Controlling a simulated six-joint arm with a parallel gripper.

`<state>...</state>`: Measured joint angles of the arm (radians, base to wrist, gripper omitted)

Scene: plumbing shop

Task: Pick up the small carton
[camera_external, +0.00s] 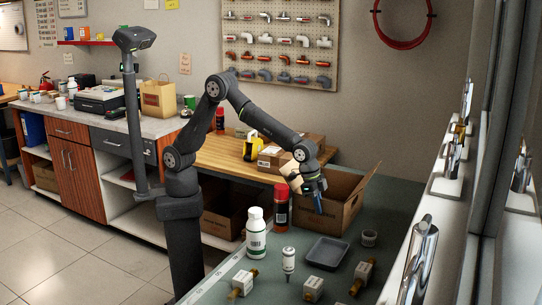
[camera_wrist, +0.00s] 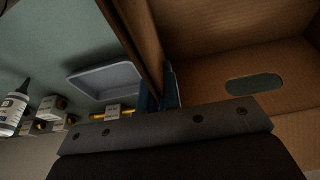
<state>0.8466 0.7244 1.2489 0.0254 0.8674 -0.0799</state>
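Several small whitish cartons stand with brass fittings on the green bench top: a left carton (camera_external: 243,282), a middle carton (camera_external: 312,288) and a right carton (camera_external: 362,277). Which one the task means I cannot tell. In the wrist view, small cartons show at the left (camera_wrist: 52,104) and just above my gripper's body (camera_wrist: 112,111). My gripper (camera_external: 318,196) points down at the open cardboard box (camera_external: 345,205), away from the small cartons. In the wrist view, its blue fingers (camera_wrist: 161,92) lie close together by the box's wall; whether they touch or grip it is unclear.
A grey tray (camera_external: 326,252) lies between the open box and the small cartons. The window ledge (camera_external: 432,200) borders the bench at right.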

